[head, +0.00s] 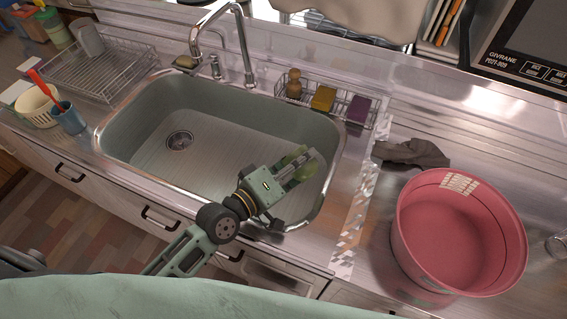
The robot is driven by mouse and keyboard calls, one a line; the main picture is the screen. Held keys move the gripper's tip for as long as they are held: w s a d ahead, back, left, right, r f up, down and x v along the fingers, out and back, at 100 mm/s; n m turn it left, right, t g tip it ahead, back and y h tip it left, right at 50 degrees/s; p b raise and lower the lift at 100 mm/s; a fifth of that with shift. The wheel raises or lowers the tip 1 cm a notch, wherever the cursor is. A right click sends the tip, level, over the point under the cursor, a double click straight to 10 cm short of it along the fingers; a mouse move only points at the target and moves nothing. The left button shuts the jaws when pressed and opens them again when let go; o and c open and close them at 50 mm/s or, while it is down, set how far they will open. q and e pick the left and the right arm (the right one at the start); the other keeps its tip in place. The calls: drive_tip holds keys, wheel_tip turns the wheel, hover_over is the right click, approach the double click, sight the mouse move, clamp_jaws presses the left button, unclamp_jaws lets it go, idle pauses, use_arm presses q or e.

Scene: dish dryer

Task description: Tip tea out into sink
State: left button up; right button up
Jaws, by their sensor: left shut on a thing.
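My left gripper (306,163) reaches over the right part of the sink (215,125). It is shut on a small green cup (304,172), which the fingers partly hide. The cup is over the sink's right end; I cannot make out its tilt or whether tea is in it. The sink is a wide basin with a drain (179,140) at its left and no visible liquid pooled in it. My right gripper is not in view.
A faucet (246,60) stands behind the sink. A wire basket (345,108) with sponges sits at the back right. A pink tub (460,240) and a dark cloth (415,153) lie right. A dish rack (90,75) and blue cup (69,119) are left.

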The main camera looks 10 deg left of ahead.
use_arm(q)
drive_tip(key=shift+w+f+n+b, duration=0.1)
drive_tip(key=shift+f+n+b, duration=0.1)
drive_tip(key=shift+n+b, duration=0.2)
idle(0.3)
drive_tip(key=shift+w+a+f+n+b, duration=0.45)
drive_tip(key=shift+a+f+n+b, duration=0.05)
drive_tip(key=shift+a+n+b, duration=0.2)
idle(0.6)
drive_tip(key=shift+r+n+g+h, duration=0.2)
drive_tip(key=shift+n+g+h, duration=0.1)
drive_tip(key=shift+n, duration=0.2)
idle(0.3)
